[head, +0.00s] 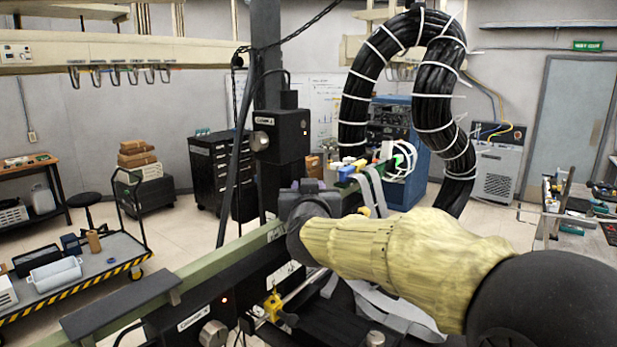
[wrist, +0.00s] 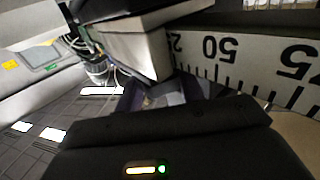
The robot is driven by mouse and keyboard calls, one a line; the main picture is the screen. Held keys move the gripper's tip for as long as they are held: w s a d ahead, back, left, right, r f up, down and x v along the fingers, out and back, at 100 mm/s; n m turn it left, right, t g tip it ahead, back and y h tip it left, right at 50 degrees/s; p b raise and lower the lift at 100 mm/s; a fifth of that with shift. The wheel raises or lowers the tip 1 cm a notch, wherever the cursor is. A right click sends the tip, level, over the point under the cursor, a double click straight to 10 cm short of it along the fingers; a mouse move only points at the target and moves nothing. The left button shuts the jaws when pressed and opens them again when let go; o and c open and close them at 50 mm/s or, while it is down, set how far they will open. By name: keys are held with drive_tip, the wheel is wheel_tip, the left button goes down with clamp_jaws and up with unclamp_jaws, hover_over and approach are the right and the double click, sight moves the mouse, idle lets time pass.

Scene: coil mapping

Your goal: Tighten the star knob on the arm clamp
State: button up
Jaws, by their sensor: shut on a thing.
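My arm, in a pale yellow sleeve, reaches in from the right in the head view. Its dark gripper (head: 306,187) is at the green rail (head: 230,246), beside the black carriage (head: 285,140). In the wrist view my gripper's dark housing fills the bottom, and the fingers (wrist: 152,97) close just beyond it, under a pale block (wrist: 140,48). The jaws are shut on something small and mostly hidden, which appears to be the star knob. Its star shape and the arm clamp cannot be made out clearly in either view.
A white scale (wrist: 235,58) with black numbers runs close beside the fingers. A thick black cable loop (head: 360,90) with white ties rises behind my arm. Grey straps (head: 372,190) hang near the rail. A cart (head: 85,275) stands on the floor at left.

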drive_tip(key=shift+m+h+p, duration=0.5)
drive_tip(key=shift+h+p, duration=0.3)
drive_tip(key=shift+p, duration=0.45)
drive_tip(key=o, duration=1)
drive_tip(key=shift+f+n+y+b, duration=0.25)
drive_tip(key=shift+n+y+b, duration=0.4)
drive_tip(key=shift+b, duration=1.3)
drive_tip(key=n+y+b, duration=0.2)
drive_tip(key=y+b, duration=0.1)
drive_tip(key=b, duration=0.4)
drive_tip(key=shift+d+g+y, duration=0.1)
drive_tip(key=shift+g+y, duration=0.2)
drive_tip(key=shift+y, duration=0.05)
drive_tip(key=shift+r+n+y+b, duration=0.1)
drive_tip(key=shift+n+y+b, duration=0.55)
drive_tip(key=shift+b, duration=1.15)
drive_tip(key=g+y+b, duration=0.1)
drive_tip(key=b, duration=0.1)
drive_tip(key=shift+n+y+b, duration=0.3)
drive_tip(key=shift+y+b, duration=0.05)
drive_tip(key=shift+b, duration=0.05)
